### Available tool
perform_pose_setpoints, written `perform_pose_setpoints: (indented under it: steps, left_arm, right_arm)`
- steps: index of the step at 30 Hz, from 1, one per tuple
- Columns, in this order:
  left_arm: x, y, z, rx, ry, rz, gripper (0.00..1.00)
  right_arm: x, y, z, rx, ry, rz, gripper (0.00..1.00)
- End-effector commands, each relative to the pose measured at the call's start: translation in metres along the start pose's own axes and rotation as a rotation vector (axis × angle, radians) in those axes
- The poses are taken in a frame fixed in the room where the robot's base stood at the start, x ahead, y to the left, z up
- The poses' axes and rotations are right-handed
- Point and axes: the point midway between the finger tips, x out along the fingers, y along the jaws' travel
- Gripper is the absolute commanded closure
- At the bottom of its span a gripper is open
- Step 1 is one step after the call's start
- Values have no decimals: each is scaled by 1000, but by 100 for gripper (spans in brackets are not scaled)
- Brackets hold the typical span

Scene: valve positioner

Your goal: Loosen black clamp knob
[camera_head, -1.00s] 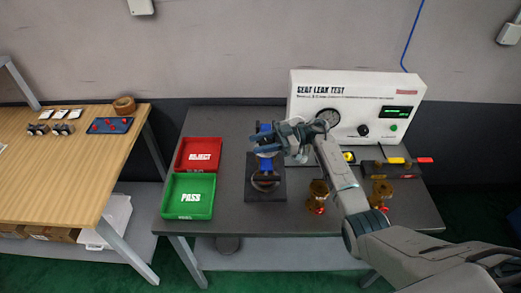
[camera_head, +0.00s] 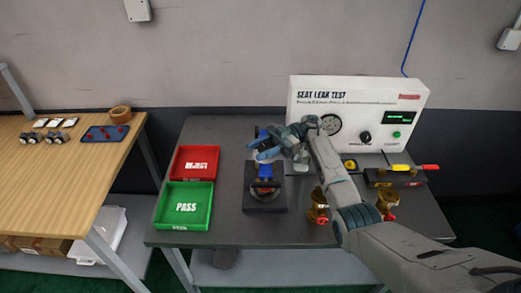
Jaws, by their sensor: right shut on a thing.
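The blue clamp (camera_head: 265,171) stands on a dark base plate (camera_head: 264,203) in the middle of the grey bench. A dark round part sits low inside it. My right gripper (camera_head: 261,149) reaches in from the right at the top of the clamp. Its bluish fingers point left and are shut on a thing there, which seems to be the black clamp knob. The fingers and wrist hide most of the knob. My left gripper is not in view.
A red REJECT tray (camera_head: 195,162) and a green PASS tray (camera_head: 184,206) lie left of the clamp. The white SEAT LEAK TEST box (camera_head: 357,112) stands behind. Brass valves (camera_head: 318,207) stand right of the clamp, beside my arm. A wooden table (camera_head: 70,185) is at far left.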

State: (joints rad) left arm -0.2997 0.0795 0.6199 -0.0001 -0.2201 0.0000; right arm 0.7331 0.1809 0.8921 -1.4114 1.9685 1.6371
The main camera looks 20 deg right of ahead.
Motion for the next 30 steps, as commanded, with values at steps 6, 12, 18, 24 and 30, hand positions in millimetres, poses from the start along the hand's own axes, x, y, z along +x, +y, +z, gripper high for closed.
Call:
perform_pose_setpoints:
  steps: [6, 12, 18, 24, 30]
  left_arm:
    - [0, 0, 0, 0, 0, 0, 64]
    - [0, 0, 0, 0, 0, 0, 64]
    - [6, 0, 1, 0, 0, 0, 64]
    - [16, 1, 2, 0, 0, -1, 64]
    - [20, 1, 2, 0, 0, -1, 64]
  right_arm:
    - [0, 0, 1, 3, 0, 0, 40]
    - [0, 0, 1, 1, 1, 0, 40]
    - [0, 0, -8, -2, 0, 0, 40]
    - [4, -7, -32, 1, -1, 0, 40]
    - [20, -33, -34, 1, 0, 0, 40]
